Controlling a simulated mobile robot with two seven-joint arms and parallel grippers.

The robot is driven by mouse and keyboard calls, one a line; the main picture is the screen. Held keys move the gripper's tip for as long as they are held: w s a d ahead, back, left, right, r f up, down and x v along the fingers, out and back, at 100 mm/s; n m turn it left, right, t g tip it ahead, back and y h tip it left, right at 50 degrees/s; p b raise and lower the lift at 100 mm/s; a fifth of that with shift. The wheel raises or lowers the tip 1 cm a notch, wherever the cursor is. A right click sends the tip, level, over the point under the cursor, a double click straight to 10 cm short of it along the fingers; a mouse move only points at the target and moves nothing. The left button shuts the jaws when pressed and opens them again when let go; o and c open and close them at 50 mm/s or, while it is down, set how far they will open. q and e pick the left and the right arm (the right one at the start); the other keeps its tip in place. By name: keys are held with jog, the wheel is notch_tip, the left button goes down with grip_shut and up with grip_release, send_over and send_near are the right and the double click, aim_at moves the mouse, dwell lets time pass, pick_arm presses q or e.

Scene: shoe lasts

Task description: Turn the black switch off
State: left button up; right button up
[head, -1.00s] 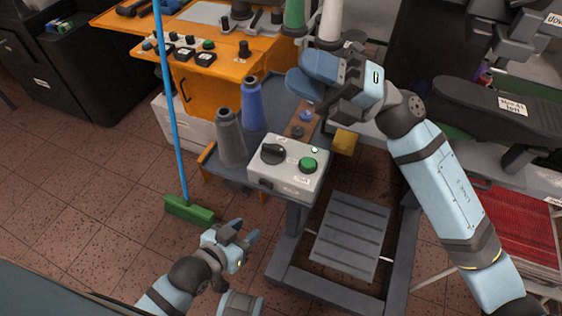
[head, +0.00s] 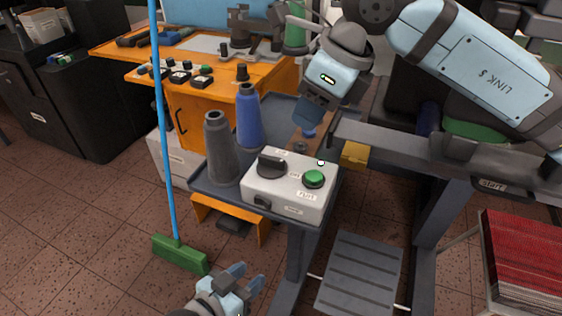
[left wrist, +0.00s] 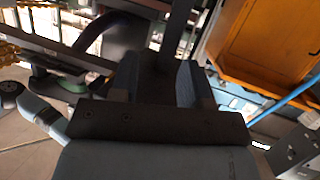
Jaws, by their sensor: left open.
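The black switch (head: 271,166) is a rotary knob on the left part of a white control box (head: 288,201), beside a green button (head: 313,179). Its handle looks roughly crosswise to the box; I cannot read its labels clearly. My left gripper (head: 250,279) is open and empty at the bottom of the head view, below and apart from the box. Its two fingers also show in the left wrist view (left wrist: 160,80), where the switch is not seen. My right gripper (head: 309,112) points down above and behind the box, apart from the switch. Its fingers overlap, hiding its opening.
A grey cone (head: 221,148) and a blue cone (head: 249,117) stand on the tray just left of and behind the box. A green broom (head: 180,254) with a blue handle stands at left. A yellow block (head: 354,154) is right of the box. Floor is free at lower left.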

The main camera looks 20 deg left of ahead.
aim_at(280, 160)
jog(key=b+x, duration=0.2)
jog(key=x, duration=1)
jog(key=shift+a+f, duration=0.15)
jog(key=shift+f, duration=0.05)
pick_arm(q)
jog(key=r, duration=0.1)
jog(key=d+r+t+h, duration=0.1)
jog(key=w+r+t, duration=0.1)
jog(key=shift+d+r, duration=0.4)
jog(key=shift+r+h, duration=0.1)
jog(key=shift+h, duration=0.3)
jog(key=shift+w, duration=0.1)
pick_arm(e)
grip_shut()
